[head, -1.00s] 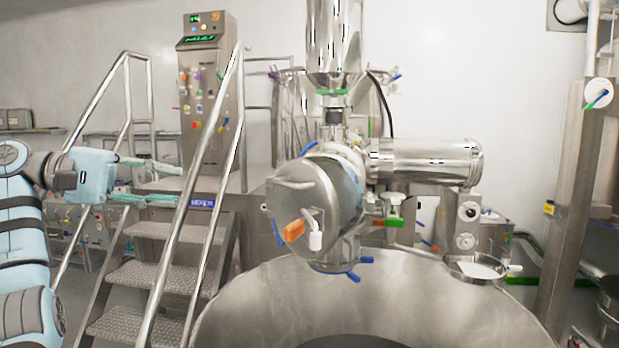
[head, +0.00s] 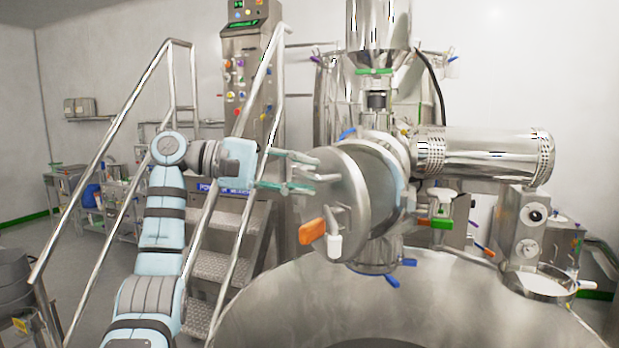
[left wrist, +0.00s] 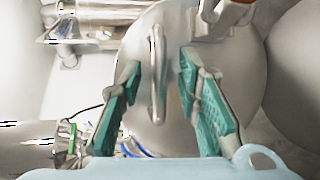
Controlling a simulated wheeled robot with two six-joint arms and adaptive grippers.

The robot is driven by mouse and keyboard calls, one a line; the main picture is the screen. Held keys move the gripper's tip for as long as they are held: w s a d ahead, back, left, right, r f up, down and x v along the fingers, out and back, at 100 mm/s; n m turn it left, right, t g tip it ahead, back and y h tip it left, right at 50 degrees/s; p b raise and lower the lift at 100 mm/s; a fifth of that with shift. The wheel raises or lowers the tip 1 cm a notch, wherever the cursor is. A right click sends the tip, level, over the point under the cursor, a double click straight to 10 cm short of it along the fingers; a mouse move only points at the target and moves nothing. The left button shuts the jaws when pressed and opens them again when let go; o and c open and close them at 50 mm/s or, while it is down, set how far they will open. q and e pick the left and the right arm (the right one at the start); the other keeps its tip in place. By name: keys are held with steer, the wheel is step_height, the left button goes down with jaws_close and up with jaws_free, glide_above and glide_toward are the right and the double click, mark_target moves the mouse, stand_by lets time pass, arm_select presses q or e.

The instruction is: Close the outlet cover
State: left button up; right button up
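The outlet cover (head: 357,187) is a round steel disc at the front of the machine, with an orange lever (head: 312,232) and a white knob (head: 335,246) low on it. In the left wrist view the cover (left wrist: 218,75) fills the middle, and its bar handle (left wrist: 157,75) stands upright in the picture. My left gripper (head: 312,173) is open at the cover's left side. In the left wrist view its green-padded fingers (left wrist: 160,66) lie on either side of the handle, with gaps to it. Contact is not visible. My right gripper is not in view.
A large steel bowl (head: 460,310) lies below the cover. Stairs with steel handrails (head: 107,135) stand behind my left arm, and a control panel (head: 244,80) stands beyond. A horizontal steel cylinder (head: 480,156) extends to the right of the cover.

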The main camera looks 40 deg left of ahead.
arm_select(q)
steer(key=shift+w+d+f, duration=0.2)
steer(key=shift+w+d, duration=0.2)
steer(key=shift+w, duration=0.35)
steer(key=shift+s+r, duration=0.15)
steer(key=shift+s, duration=0.45)
steer(key=shift+c, duration=0.9)
steer(key=shift+w, duration=0.1)
jaws_close()
steer(key=shift+w+d, duration=0.1)
